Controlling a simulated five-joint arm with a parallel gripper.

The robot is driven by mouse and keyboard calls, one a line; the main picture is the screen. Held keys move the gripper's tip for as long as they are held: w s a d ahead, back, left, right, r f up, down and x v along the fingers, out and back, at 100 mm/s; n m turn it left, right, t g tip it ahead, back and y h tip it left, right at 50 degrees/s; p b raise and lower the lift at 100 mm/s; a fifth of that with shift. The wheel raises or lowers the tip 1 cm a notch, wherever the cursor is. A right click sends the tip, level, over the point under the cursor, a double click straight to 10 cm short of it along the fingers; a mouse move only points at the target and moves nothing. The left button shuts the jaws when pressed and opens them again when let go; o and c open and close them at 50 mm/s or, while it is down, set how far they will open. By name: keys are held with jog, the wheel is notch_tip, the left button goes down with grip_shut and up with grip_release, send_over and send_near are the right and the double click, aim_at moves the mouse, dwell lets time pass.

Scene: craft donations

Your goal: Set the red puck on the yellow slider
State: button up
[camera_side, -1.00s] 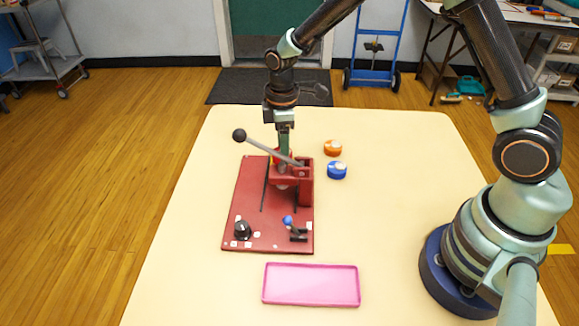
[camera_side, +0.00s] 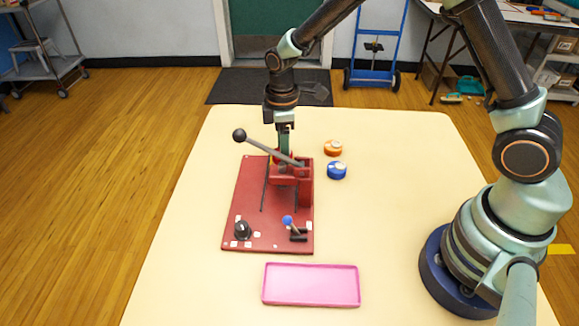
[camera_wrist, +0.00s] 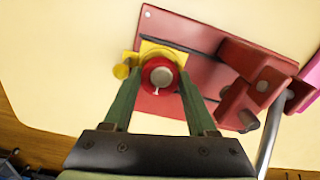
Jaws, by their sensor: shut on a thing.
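I cannot tell whether the puck touches the slider. In the side view my gripper (camera_side: 284,165) points down at the far part of the red press, behind its lever, and its tips are partly hidden.
The red press base (camera_side: 240,205) carries a long lever with a black ball (camera_side: 239,135), a black knob (camera_side: 243,230) and a blue-tipped switch (camera_side: 287,221). An orange puck (camera_side: 333,148) and a blue puck (camera_side: 337,171) lie right of it. A pink tray (camera_side: 311,285) lies in front.

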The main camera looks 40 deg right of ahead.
jog(key=shift+f, duration=0.7)
jog(key=o, duration=1.1)
jog(key=shift+c, duration=0.2)
jog(key=shift+r, duration=0.15)
jog(key=shift+w+r, duration=0.1)
jog(key=shift+r, duration=1.75)
notch_tip(320, 180, up, 7)
